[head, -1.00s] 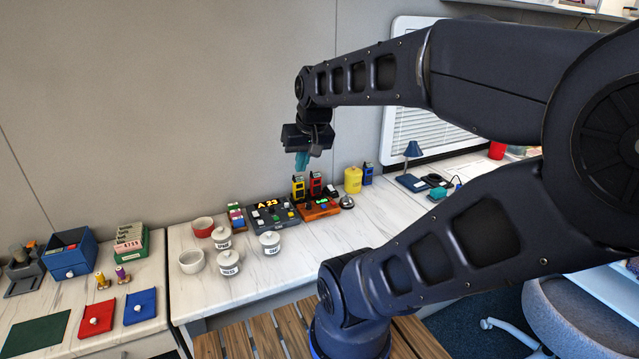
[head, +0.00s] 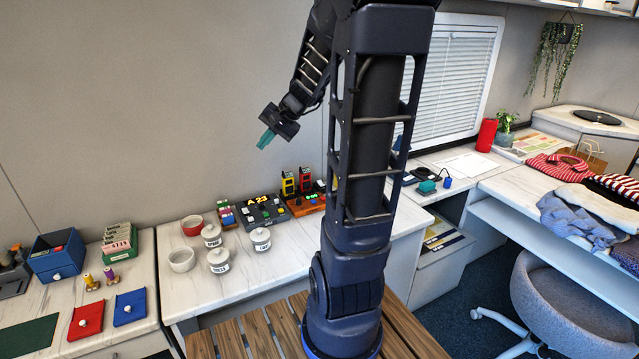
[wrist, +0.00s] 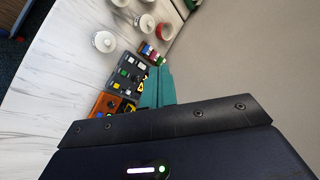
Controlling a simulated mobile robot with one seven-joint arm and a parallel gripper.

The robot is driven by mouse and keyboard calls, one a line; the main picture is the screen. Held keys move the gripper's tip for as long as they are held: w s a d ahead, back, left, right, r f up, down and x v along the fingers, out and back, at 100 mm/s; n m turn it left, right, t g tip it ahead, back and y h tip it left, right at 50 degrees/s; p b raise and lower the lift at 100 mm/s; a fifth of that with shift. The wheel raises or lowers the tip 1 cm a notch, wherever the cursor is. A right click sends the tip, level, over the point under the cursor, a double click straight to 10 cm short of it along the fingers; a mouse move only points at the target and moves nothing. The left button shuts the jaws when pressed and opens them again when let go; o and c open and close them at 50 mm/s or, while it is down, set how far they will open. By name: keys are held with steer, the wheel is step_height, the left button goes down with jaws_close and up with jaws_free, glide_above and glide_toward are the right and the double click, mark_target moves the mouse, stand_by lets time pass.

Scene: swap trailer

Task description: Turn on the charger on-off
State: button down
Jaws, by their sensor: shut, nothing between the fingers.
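The likely charger is the group of upright handsets, one yellow (head: 288,184) and one red (head: 305,179), behind the orange control box (head: 309,206). I cannot make out an on-off switch or tell exactly which unit bears it. The orange box also shows in the wrist view (wrist: 105,105), left of my fingers. My gripper (head: 265,140), with teal fingers, is shut and empty. It is in the air above and left of the handsets, touching nothing. In the wrist view the fingers (wrist: 158,88) hide part of what lies behind them. My arm hides the counter right of the orange box.
A grey control box (head: 262,212) reading A 23 stands left of the orange one. Lidded white jars (head: 219,260) and a red bowl (head: 192,225) stand in front and left. The back wall (head: 150,100) is close behind.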

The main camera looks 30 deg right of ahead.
steer(key=w+d+f+m+t+y, duration=0.1)
steer(key=w+d+f+m, duration=0.15)
steer(key=w, duration=0.35)
steer(key=w+d+f+m+t, duration=0.2)
steer(key=w+d, duration=0.2)
steer(key=w, duration=0.1)
steer(key=m+t+h, duration=0.6)
steer(key=m, duration=0.7)
glide_above(322, 184)
steer(key=s, duration=0.3)
step_height(322, 184, down, 23)
steer(key=shift+s+d, duration=0.1)
steer(key=shift+s, duration=0.1)
steer(key=shift+g, duration=0.3)
steer(key=shift+w+f, duration=0.5)
steer(key=shift+f, duration=0.85)
steer(key=shift+w+f, duration=0.5)
steer(key=shift+f, duration=0.9)
steer(key=shift+w+f, duration=0.5)
steer(key=shift+f, duration=0.85)
steer(key=shift+w+f, duration=0.15)
steer(key=shift+f, duration=0.25)
